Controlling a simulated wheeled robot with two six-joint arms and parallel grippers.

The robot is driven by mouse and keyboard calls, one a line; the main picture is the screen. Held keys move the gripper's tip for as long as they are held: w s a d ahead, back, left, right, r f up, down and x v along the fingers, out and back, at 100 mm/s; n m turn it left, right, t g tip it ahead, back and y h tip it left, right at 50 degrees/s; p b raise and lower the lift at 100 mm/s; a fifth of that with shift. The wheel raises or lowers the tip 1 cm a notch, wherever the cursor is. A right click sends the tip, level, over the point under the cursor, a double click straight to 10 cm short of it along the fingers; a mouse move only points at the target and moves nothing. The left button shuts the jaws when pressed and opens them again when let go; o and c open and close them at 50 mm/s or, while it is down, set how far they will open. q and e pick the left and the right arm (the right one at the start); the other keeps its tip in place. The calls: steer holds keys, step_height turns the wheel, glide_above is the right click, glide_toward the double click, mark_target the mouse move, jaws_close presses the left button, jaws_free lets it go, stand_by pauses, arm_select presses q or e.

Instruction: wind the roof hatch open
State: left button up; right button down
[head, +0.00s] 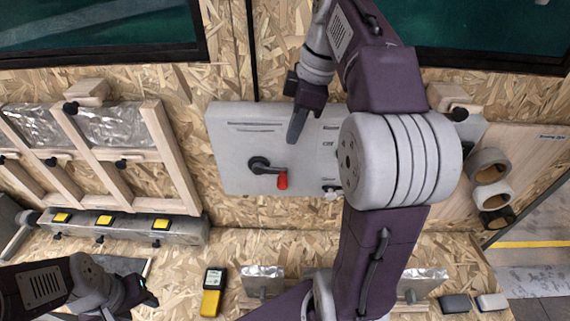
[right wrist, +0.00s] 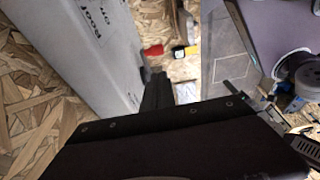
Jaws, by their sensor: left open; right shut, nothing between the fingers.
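A black crank (head: 262,166) with a red handle (head: 283,180) is mounted on the front of a grey panel box (head: 235,150) on the chipboard wall. The red handle hangs at the crank's lower right; it also shows in the right wrist view (right wrist: 153,51), just beyond my fingertips. My right gripper (head: 296,128) is shut and empty, above and slightly right of the handle, apart from it. It also shows in the right wrist view (right wrist: 157,82). My left gripper (head: 142,294) is open and empty, low at the left. I cannot make out the roof hatch.
My right arm covers the right part of the panel box. Below lies a chipboard surface with a yellow meter (head: 212,291) and small blocks (head: 455,303). A wooden frame (head: 105,150) stands at the left, above a grey rail (head: 180,229). Tape rolls (head: 490,167) hang at the right.

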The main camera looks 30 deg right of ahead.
steer(key=a+x, duration=0.1)
steer(key=x, duration=0.3)
glide_above(281, 179)
step_height(281, 179, down, 5)
steer(key=shift+d+f, duration=0.1)
steer(key=shift+d, duration=0.05)
steer(key=shift+s+d+f, duration=0.1)
steer(key=shift+s+f, duration=0.05)
steer(key=shift+f, duration=0.4)
steer(key=shift+s+f, duration=0.1)
steer(key=shift+f, duration=0.45)
steer(key=shift+s+f+p, duration=0.15)
steer(key=shift+f+p, duration=0.15)
steer(key=shift+f, duration=0.2)
arm_select(q)
steer(key=shift+w+r, duration=0.1)
arm_select(e)
steer(key=shift+d+f, duration=0.1)
steer(key=shift+f, duration=0.05)
steer(key=shift+w, duration=0.2)
